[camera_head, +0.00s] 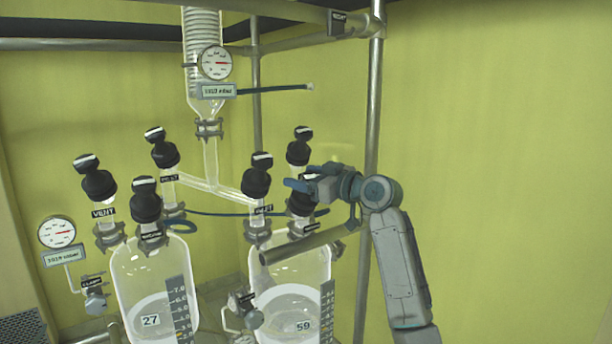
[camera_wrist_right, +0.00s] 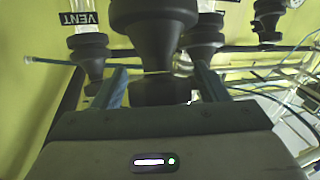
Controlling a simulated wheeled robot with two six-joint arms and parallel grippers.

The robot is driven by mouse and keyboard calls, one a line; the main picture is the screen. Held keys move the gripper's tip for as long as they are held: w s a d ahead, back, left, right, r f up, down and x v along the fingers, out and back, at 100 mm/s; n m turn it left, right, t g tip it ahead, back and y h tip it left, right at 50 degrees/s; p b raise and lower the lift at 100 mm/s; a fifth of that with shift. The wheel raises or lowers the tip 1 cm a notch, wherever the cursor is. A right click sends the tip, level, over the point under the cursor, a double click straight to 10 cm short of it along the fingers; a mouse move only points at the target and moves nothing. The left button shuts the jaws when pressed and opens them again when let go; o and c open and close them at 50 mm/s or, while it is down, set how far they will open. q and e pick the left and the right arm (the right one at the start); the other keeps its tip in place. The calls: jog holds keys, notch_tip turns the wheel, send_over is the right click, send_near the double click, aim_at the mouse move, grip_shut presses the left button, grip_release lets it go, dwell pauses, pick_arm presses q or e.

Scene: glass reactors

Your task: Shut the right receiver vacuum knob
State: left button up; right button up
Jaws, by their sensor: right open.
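The right receiver (camera_head: 290,262) is a clear glass vessel marked 59, with several black knobs on top. Its front knob (camera_head: 301,205), which I take to be the vacuum knob, is partly hidden by my right gripper (camera_head: 303,182); its label cannot be read. In the wrist view, my right gripper (camera_wrist_right: 163,85) is open, with one blue finger on each side of a large black knob (camera_wrist_right: 158,40). I cannot tell whether the fingers touch it. My left gripper is not in view.
The receiver's left knob (camera_head: 257,176) and rear knob (camera_head: 299,146) stand close by. The left receiver (camera_head: 150,275), marked 27, has similar knobs. A steel post (camera_head: 373,110) rises behind my right arm. A dial gauge (camera_head: 215,62) is above.

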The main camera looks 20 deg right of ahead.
jog(key=shift+c, duration=0.2)
jog(key=c, duration=1)
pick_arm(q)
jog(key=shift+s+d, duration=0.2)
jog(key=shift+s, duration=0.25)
pick_arm(e)
jog(key=shift+o, duration=0.2)
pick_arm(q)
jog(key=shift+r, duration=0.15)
pick_arm(e)
jog(key=shift+m+h, duration=0.4)
